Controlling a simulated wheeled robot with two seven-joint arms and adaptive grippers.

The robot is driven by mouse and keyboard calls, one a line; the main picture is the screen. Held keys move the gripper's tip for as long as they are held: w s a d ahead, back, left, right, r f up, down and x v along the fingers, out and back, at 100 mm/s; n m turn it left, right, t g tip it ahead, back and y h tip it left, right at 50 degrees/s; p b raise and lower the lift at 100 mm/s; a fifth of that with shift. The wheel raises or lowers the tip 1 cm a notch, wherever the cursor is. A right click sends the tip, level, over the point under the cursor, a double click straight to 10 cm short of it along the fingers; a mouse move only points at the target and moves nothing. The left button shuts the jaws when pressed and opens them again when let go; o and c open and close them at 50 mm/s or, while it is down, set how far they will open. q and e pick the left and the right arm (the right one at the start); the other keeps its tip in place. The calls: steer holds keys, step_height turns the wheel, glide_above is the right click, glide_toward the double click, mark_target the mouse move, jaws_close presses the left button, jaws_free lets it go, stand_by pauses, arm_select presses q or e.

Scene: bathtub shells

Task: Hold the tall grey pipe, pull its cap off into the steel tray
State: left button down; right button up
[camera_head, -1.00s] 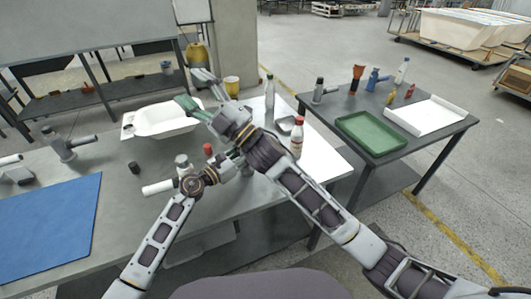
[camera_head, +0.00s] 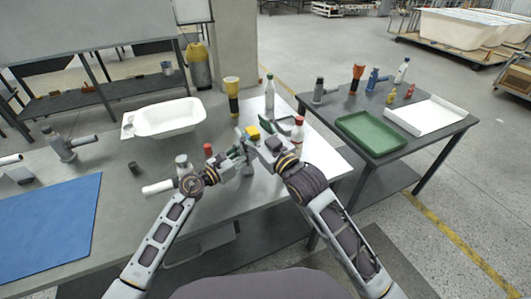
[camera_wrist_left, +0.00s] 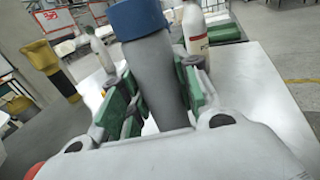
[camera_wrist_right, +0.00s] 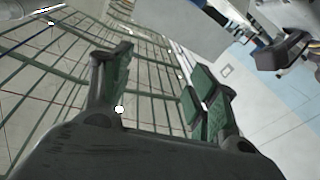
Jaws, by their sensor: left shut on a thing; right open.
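The grey pipe (camera_wrist_left: 155,72) with a blue cap (camera_wrist_left: 137,18) stands between the green pads of my left gripper (camera_wrist_left: 152,88) in the left wrist view. My left gripper is shut on the pipe below the cap. In the head view my left gripper (camera_head: 238,156) is over the table, and the pipe is mostly hidden among the jaws. My right gripper (camera_head: 259,141) is close beside it on the right. In the right wrist view my right gripper (camera_wrist_right: 156,76) is open, with nothing between its pads. A small steel-looking tray (camera_head: 285,122) lies just behind my right gripper, partly covered.
A red-capped bottle (camera_head: 298,131) stands right of the right gripper. A grey bottle (camera_head: 269,92) and a yellow-black torch-like item (camera_head: 232,92) stand behind. A white basin (camera_head: 168,118) and blue mat (camera_head: 50,225) are left. A side table holds a green tray (camera_head: 370,133).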

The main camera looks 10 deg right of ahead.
steer(key=s+d+f+m+g+h, duration=0.1)
steer(key=s+d+f+m+g, duration=0.1)
steer(key=f, duration=0.3)
steer(key=shift+s+d+f+m, duration=0.3)
steer(key=shift+s+d+f, duration=0.15)
steer(key=shift+s, duration=0.25)
steer(key=shift+w, duration=0.15)
steer(key=shift+x, duration=5.85)
steer(key=shift+f, duration=0.1)
steer(key=shift+c, duration=0.2)
steer(key=c, duration=1)
steer(key=o, duration=1)
steer(key=shift+o, duration=0.2)
